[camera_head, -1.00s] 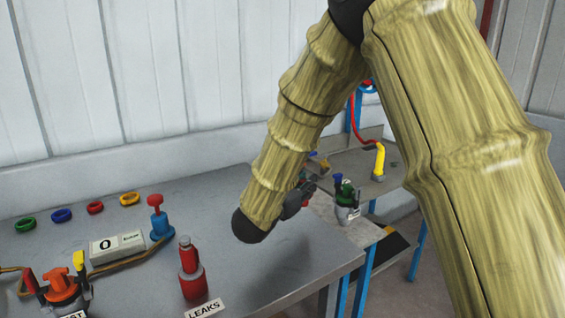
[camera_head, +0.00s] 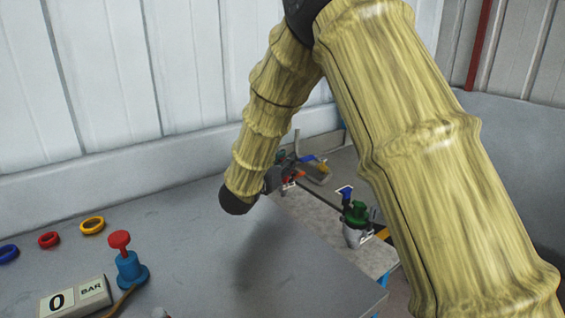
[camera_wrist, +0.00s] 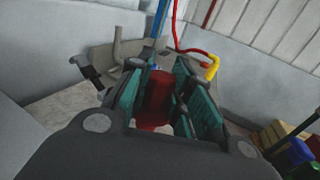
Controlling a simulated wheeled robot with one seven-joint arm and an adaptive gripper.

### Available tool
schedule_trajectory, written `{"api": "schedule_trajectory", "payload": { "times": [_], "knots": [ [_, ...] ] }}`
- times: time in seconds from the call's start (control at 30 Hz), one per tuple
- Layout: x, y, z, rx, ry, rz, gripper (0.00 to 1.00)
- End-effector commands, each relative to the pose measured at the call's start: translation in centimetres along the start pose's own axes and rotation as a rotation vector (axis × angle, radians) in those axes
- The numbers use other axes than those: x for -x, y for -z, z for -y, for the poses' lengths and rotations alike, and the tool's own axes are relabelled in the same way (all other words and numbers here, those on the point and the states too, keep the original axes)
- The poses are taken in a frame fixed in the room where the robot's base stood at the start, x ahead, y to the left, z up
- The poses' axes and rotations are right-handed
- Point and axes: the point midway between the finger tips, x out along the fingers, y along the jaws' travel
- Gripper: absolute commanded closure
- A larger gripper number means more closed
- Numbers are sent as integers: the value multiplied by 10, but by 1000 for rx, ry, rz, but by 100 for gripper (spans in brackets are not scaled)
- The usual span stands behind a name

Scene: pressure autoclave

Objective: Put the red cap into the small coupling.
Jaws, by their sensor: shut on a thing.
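My gripper (camera_wrist: 158,92) is shut on the red cap (camera_wrist: 155,100), which sits between its teal finger pads in the wrist view. In the head view my gripper (camera_head: 288,180) is small and dark beyond my arm, above the far end of the grey table, and the cap is hardly visible there. A grey fitting with a green top and a blue handle (camera_head: 356,226) stands to its right on a lower surface, apart from the gripper. I cannot tell whether it is the small coupling.
The grey table (camera_head: 200,215) holds blue, red and yellow rings (camera_head: 92,225), a blue pump with a red knob (camera_head: 129,268) and a BAR gauge (camera_head: 75,298). The wrist view shows a yellow bent pipe (camera_wrist: 212,68) with a red hose, and coloured blocks (camera_wrist: 292,148) at lower right.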

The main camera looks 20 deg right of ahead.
Motion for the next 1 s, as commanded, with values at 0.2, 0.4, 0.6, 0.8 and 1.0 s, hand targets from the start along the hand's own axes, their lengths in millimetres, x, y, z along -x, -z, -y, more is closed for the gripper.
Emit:
{"api": "schedule_trajectory", "payload": {
  "times": [0.2,0.4,0.6,0.8,1.0],
  "knots": [
    [-38,3,-26,-1,-1,1,100],
    [-67,6,-46,-1,-3,2,100],
    [-80,9,-54,-1,-3,0,100],
    [-80,24,-54,4,-3,-1,100],
    [-81,43,-54,1,-3,0,100]
  ]
}}
